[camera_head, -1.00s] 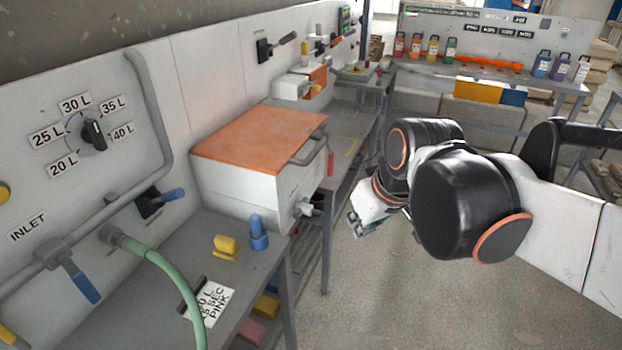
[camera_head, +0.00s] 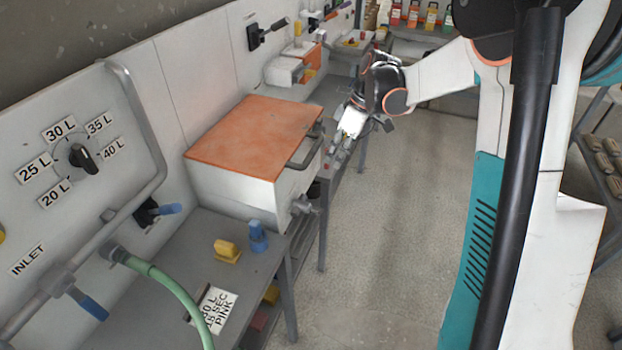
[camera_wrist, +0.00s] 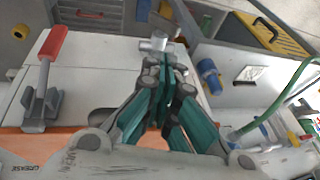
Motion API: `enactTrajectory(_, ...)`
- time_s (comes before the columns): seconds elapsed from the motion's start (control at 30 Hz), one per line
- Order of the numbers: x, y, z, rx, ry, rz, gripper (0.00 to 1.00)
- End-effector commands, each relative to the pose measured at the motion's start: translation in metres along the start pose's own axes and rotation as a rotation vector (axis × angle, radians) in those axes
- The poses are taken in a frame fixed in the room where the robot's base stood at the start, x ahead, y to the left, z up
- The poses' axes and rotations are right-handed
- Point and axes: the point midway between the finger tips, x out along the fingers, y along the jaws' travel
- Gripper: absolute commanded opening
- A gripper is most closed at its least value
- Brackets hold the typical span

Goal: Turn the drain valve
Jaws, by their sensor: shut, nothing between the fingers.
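A white box with an orange lid (camera_head: 250,133) stands on the grey bench. A metal drain fitting (camera_head: 302,204) sticks out of its front; a metal fitting also shows beyond my fingertips in the wrist view (camera_wrist: 158,42). A lever with a red handle (camera_wrist: 52,50) stands in a grey bracket at the left of the wrist view; a small red part (camera_head: 327,162) shows by the box's far front corner. I cannot tell which turns the drain. My gripper (camera_head: 342,146) is beside that corner, its fingers (camera_wrist: 170,64) shut and empty. Contact with the fitting cannot be told.
The lid's grey handle (camera_head: 305,150) juts out above the box front. A blue fixture (camera_head: 258,236) and a yellow block (camera_head: 227,251) stand on the near bench. A green hose (camera_head: 170,285) curves over it. The floor (camera_head: 385,230) before the bench is clear.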

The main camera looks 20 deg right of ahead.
Motion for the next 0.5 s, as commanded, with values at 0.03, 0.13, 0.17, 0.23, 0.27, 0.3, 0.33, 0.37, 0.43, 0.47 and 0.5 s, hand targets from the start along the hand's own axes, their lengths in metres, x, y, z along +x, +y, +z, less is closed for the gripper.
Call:
enactTrajectory(0.03, 0.001, 0.005, 0.0, -0.015, 0.002, -0.012, 0.0)
enactTrajectory(0.13, 0.005, 0.009, 0.0, -0.037, 0.005, -0.028, 0.0)
enactTrajectory(0.17, 0.006, 0.01, 0.001, -0.04, 0.005, -0.03, 0.0)
enactTrajectory(0.23, 0.01, 0.011, 0.001, -0.044, 0.006, -0.033, 0.0)
enactTrajectory(0.27, 0.013, 0.011, 0.001, -0.045, 0.006, -0.033, 0.0)
enactTrajectory(0.3, 0.017, 0.011, 0.001, -0.045, 0.005, -0.033, 0.0)
enactTrajectory(0.33, 0.021, 0.01, 0.001, -0.045, 0.005, -0.033, 0.0)
enactTrajectory(0.37, 0.025, 0.01, 0.001, -0.045, 0.005, -0.033, 0.0)
enactTrajectory(0.43, 0.037, 0.01, 0.001, -0.046, 0.005, -0.033, 0.0)
enactTrajectory(0.47, 0.043, 0.01, 0.001, -0.045, 0.005, -0.033, 0.0)
enactTrajectory(0.5, 0.051, 0.01, 0.001, -0.044, 0.005, -0.033, 0.0)
